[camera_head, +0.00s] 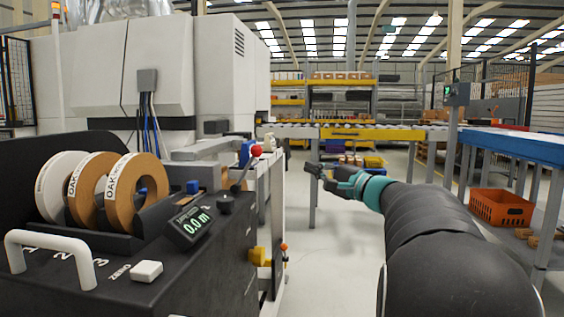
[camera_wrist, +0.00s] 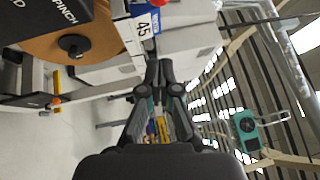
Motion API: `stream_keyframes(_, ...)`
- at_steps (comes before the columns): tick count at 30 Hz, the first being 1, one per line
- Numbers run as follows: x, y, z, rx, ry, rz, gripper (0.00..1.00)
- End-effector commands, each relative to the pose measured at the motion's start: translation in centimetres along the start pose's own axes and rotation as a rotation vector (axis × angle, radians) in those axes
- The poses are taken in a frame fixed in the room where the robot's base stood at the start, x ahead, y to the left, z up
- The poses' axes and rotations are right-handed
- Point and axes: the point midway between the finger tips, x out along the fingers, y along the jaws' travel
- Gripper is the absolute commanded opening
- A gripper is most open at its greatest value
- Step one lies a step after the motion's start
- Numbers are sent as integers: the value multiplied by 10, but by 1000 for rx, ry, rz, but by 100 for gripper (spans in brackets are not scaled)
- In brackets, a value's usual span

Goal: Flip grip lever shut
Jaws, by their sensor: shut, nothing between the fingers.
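A red bit (camera_wrist: 158,2) is cut off at the top edge of the wrist view; a large brown disc (camera_wrist: 65,30) is at upper left.
A yellow block (camera_head: 258,256) sticks out of the unit's right side. A blue-topped table (camera_head: 520,145) and an orange crate (camera_head: 502,208) are at right. The middle floor is clear.

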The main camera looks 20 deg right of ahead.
Motion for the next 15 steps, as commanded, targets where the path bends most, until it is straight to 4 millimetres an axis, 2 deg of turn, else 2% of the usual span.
stream_keyframes(5, 26, 1, 2, 2, -5, 1, 0)
stream_keyframes(15, 89, 0, 2, 1, -5, 1, 0)
